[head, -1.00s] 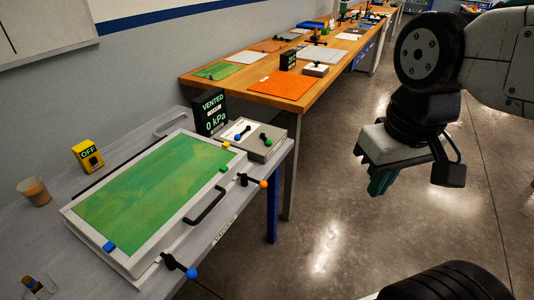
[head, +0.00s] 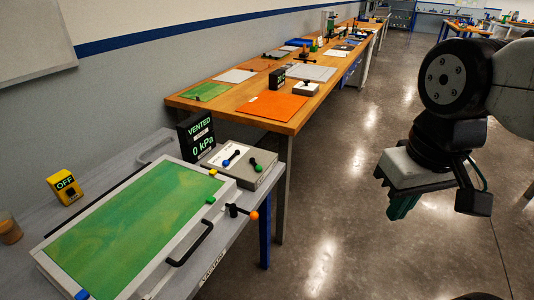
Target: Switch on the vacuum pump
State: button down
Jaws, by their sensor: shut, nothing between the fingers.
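A yellow switch box (head: 65,187) marked "OFF", with a dark knob, stands at the back left of the grey bench, near the wall. A black display (head: 197,136) reads "VENTED" and "0 kPa". A grey box (head: 240,165) with a blue-tipped and a green-tipped lever sits right of the display. My gripper (head: 402,206) is shut and empty. It hangs over the floor at the right, well apart from the bench and the switch box.
An orange-tipped valve (head: 241,212) and a black handle (head: 190,243) stick out along the bath's front edge. A brown cup (head: 9,229) stands at the far left. A wooden table (head: 235,105) with mats and tools runs behind. The floor between bench and gripper is clear.

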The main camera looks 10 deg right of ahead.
aim_at(259, 168)
jog(key=z, duration=0.2)
jog(key=i, duration=1)
jog(key=u, duration=0.2)
